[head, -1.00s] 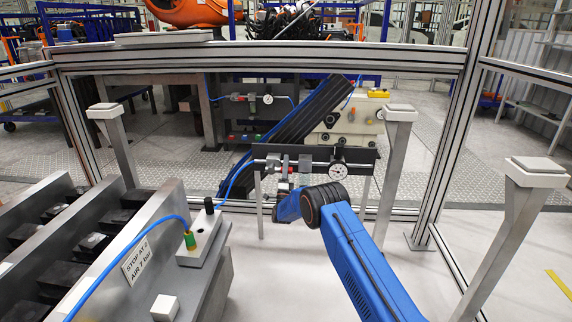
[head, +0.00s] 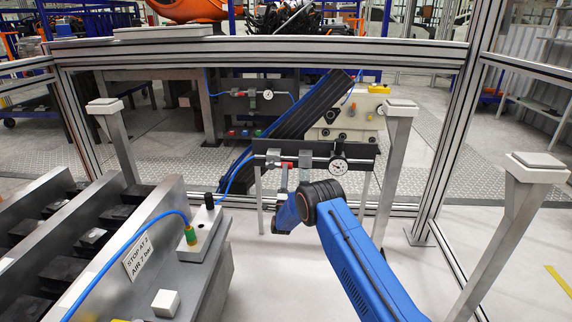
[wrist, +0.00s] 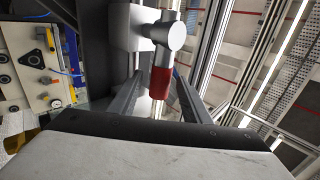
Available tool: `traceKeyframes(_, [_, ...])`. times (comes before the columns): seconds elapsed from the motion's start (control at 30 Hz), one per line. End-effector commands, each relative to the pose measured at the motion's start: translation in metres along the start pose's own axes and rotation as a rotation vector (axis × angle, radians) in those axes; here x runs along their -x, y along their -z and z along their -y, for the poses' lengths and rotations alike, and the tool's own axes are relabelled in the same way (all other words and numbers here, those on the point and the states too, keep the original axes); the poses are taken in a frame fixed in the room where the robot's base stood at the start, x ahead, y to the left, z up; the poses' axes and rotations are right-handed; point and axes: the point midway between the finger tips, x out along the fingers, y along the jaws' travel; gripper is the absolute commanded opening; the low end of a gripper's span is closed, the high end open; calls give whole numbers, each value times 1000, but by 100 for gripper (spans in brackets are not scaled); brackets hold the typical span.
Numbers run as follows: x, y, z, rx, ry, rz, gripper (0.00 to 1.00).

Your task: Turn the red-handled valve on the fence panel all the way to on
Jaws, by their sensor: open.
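The valve's red handle (head: 288,165) is on the dark fence panel (head: 358,153), left of a round pressure gauge (head: 338,166). In the wrist view the red handle (wrist: 161,83) extends from a grey valve stem (wrist: 163,36) toward my gripper (wrist: 157,88). My gripper is open, with one finger on each side of the handle. Gaps show beside the handle, and I see no clear contact. In the head view my gripper (head: 284,184) is just below the valve and small, partly hidden behind my blue wrist.
A grey fixture (head: 215,262) with a blue hose (head: 130,235) and a "STOP AT 2 AIR 7 bar" label stands at left. Grey posts (head: 395,160) flank the panel. Pale floor at right is mostly open.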

Motion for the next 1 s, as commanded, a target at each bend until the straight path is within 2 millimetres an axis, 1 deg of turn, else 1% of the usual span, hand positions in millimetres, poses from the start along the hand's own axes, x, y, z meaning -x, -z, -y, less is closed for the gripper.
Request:
traceKeyframes(0.03, [11, -1, -1, 1, -4, 2, 44])
traceKeyframes(0.3, [65, -1, -1, 0, -4, 1, 44])
traceKeyframes(0.5, [93, 0, -1, 0, -2, 0, 44])
traceKeyframes(0.6, [101, 0, -1, 0, -2, 0, 44])
traceKeyframes(0.7, [105, 0, 0, 0, -1, 0, 44])
traceKeyframes(1.0, [107, 0, 0, 0, -1, 0, 44])
